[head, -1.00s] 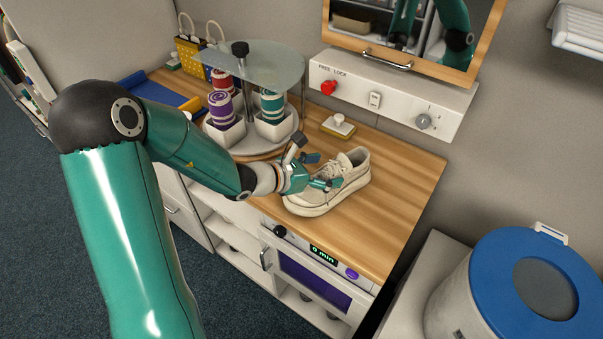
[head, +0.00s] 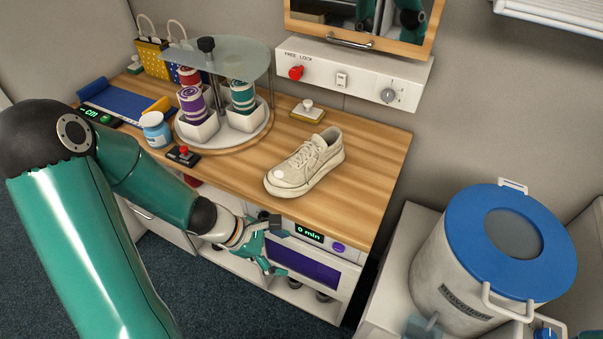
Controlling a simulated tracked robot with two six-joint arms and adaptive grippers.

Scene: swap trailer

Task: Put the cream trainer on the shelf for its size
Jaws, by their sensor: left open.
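The cream trainer (head: 306,162) sits upright on the wooden worktop (head: 362,185), its toe towards the lower left and its heel towards the upper right. My left gripper (head: 281,250) is open and empty. It is in front of the worktop's front edge, below the trainer in the picture and apart from it. A blurred grey-teal shape (head: 423,326) at the bottom edge may be the tip of my right gripper; its jaws do not show. Open shelves (head: 292,292) under the worktop are partly hidden by my left arm.
A glass-topped turntable (head: 240,140) with striped rolls stands left of the trainer. A blue-lidded drum (head: 480,260) is at right. The worktop right of the trainer is clear.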

